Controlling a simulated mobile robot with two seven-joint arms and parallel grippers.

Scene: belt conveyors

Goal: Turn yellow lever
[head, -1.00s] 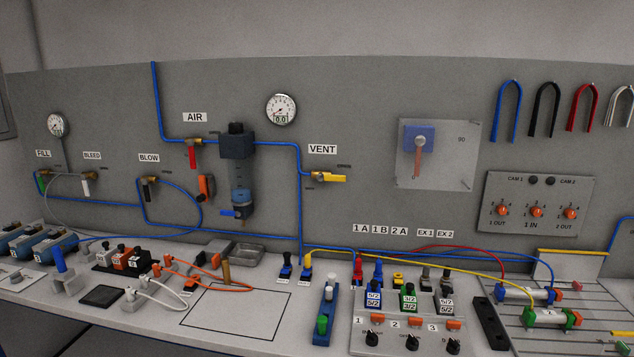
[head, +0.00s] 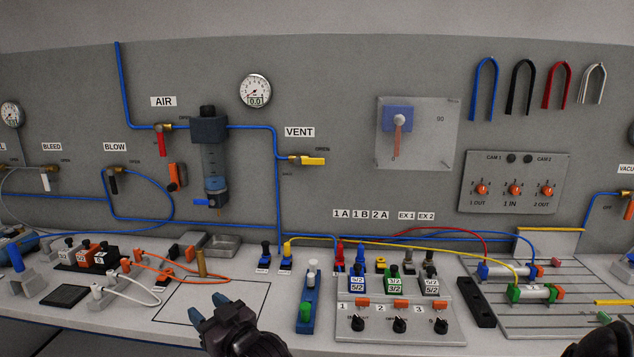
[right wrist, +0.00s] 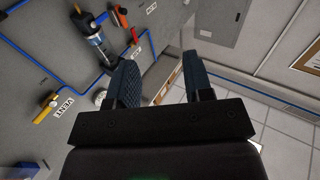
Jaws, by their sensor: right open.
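The yellow lever (head: 313,161) of the VENT valve is on the grey panel, pointing right, level, toward the OPEN mark. It also shows in the right wrist view (right wrist: 43,113), at the left, beside the VENT label. My left gripper is out of view.
The red AIR lever (head: 161,144) and an air filter unit (head: 210,160) are left of the VENT valve. Blue tubing (head: 275,200) runs down the panel. Bench modules (head: 400,318) and a cylinder plate (head: 590,280) stand to the right.

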